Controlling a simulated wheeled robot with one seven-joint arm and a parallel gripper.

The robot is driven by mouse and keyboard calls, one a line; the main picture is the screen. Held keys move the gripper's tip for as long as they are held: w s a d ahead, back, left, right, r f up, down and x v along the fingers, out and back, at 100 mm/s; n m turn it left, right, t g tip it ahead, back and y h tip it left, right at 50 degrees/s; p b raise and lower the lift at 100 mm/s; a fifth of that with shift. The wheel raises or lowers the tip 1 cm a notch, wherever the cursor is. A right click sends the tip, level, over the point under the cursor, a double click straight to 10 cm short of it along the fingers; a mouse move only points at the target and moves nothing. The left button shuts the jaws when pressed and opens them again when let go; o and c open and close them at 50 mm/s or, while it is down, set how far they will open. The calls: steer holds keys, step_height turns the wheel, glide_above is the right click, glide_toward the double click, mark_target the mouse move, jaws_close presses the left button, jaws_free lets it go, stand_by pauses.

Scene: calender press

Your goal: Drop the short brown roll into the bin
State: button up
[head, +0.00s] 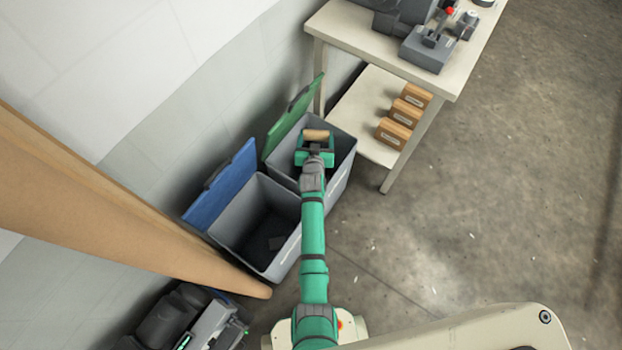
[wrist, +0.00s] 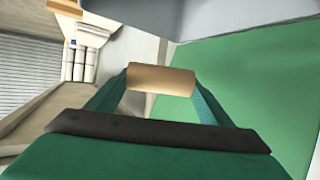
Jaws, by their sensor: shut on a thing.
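The short brown roll (head: 316,135) is held between the fingers of my gripper (head: 315,146), which is shut on it. In the wrist view the roll (wrist: 161,79) lies crosswise between the two green fingertips. In the head view my gripper and the roll appear over the opening of the grey bin with the green lid (head: 345,150). Its height relative to the rim is hard to tell. A second grey bin (head: 225,222) with a blue lid (head: 222,187) stands beside it, to the lower left. Both lids are open.
A table (head: 350,30) with grey equipment stands beyond the bins, with several brown boxes (head: 402,112) on its lower shelf. A large brown beam-like object (head: 130,200) crosses the left side. Dark machinery (head: 185,320) sits at the lower left. Open floor lies to the right.

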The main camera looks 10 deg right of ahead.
steer(key=shift+d+f, duration=0.3)
steer(key=shift+f, duration=0.25)
steer(key=shift+w+f, duration=0.15)
steer(key=shift+f, duration=2.25)
steer(key=o, duration=1.1)
steer(key=v, duration=1)
steer(key=shift+s+r, duration=0.2)
steer(key=shift+s, duration=0.1)
steer(key=shift+a, duration=0.2)
steer(key=shift+d, duration=0.15)
